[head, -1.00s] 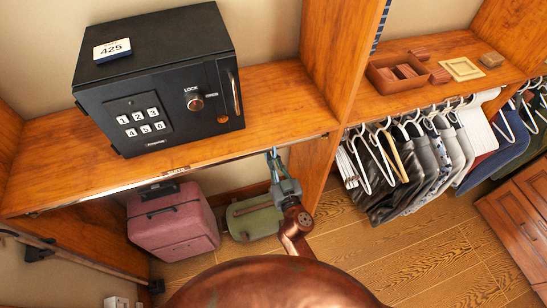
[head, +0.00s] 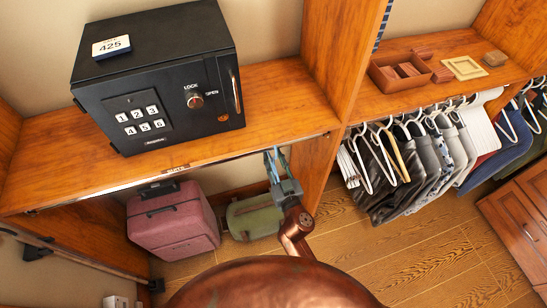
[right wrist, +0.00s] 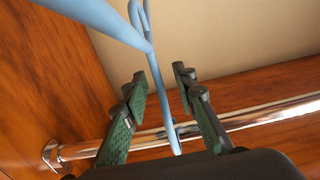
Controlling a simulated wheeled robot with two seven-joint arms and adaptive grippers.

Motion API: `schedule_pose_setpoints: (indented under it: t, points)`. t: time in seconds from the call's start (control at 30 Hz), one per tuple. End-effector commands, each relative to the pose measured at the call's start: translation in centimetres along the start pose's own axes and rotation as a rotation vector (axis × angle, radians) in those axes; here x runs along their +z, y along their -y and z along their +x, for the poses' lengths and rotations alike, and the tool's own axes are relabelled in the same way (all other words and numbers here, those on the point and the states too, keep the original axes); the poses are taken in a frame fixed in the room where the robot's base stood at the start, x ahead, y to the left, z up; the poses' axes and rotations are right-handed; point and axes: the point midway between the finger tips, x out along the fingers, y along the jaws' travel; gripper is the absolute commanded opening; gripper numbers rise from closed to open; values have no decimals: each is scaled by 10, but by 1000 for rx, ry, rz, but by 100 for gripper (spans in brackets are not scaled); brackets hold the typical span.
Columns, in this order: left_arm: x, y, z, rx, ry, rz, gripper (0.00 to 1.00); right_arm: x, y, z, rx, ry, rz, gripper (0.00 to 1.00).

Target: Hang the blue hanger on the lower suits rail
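The blue hanger (head: 275,164) is at the right end of the shelf's front edge, close to the metal rail (head: 232,157) under the "SUITS" label (head: 178,168). My right gripper (head: 279,186) is just below the hanger. In the right wrist view, the hanger (right wrist: 158,88) passes between the two fingers (right wrist: 161,84), which stand apart with a gap on each side. The hanger's thin end crosses the rail (right wrist: 255,117) in that view. I cannot tell whether its hook bears on the rail. My left gripper is not in view.
A black safe (head: 155,75) stands on the shelf. Below are a pink suitcase (head: 172,222) and a green case (head: 255,217). A wooden upright (head: 312,165) is close right of my gripper. Clothes on hangers (head: 410,160) fill the right bay; another rail (head: 75,252) is at lower left.

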Motion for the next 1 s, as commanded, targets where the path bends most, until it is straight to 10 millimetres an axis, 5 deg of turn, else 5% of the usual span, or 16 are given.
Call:
schedule_pose_setpoints:
  t: [0.27,0.7,1.0]
  points:
    - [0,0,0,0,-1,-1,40,2,0,-18,0,2,1,26]
    - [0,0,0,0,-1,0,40,1,0,-101,1,2,2,26]
    - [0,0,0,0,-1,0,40,0,0,-120,0,0,0,26]
